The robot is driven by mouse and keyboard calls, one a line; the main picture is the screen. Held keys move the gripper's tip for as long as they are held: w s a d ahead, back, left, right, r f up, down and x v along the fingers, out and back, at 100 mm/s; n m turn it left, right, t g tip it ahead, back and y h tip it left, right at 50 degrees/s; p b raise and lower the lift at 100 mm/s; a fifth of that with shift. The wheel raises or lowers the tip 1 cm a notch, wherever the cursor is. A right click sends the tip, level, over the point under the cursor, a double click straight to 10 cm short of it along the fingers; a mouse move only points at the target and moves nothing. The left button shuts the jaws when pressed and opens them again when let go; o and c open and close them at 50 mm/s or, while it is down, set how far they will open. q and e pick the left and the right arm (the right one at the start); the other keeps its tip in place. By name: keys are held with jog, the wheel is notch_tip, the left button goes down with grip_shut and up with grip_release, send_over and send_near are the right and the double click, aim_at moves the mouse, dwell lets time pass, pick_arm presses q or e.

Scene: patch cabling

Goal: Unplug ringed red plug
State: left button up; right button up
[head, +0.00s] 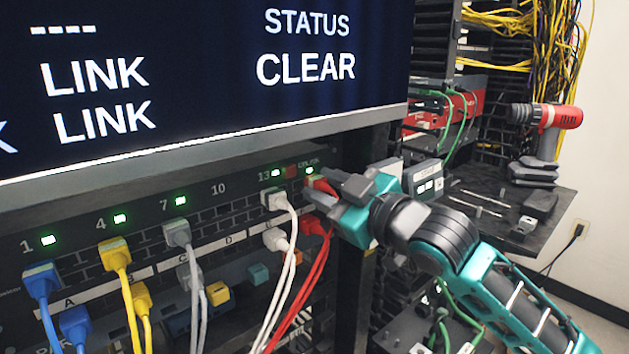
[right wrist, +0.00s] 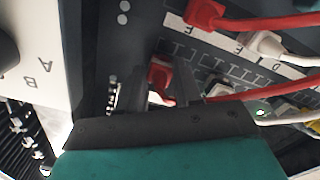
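Two red plugs sit at the right end of the patch panel, one above the other. The upper red plug (head: 322,184) is partly hidden by my right gripper (head: 332,203); the lower red plug (head: 314,226) is seated below it. In the right wrist view, the upper red plug (right wrist: 160,75) is between the two dark fingers of my right gripper (right wrist: 171,85), which look apart around it; firm contact is not visible. The lower red plug (right wrist: 205,14) shows at the top there. I cannot make out a ring on either plug. My left gripper is not in view.
White plugs (head: 274,199) and their cables hang just left of the red ones. Grey (head: 177,234), yellow (head: 114,254) and blue (head: 42,281) plugs are farther left. A screen (head: 200,90) overhangs the panel.

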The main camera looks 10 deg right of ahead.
aim_at(322, 186)
grip_shut()
jog(key=shift+s+d+p, duration=0.3)
jog(key=shift+s+d, duration=0.1)
jog(key=shift+s, duration=0.2)
dwell(1.0)
jog(key=shift+v, duration=1.35)
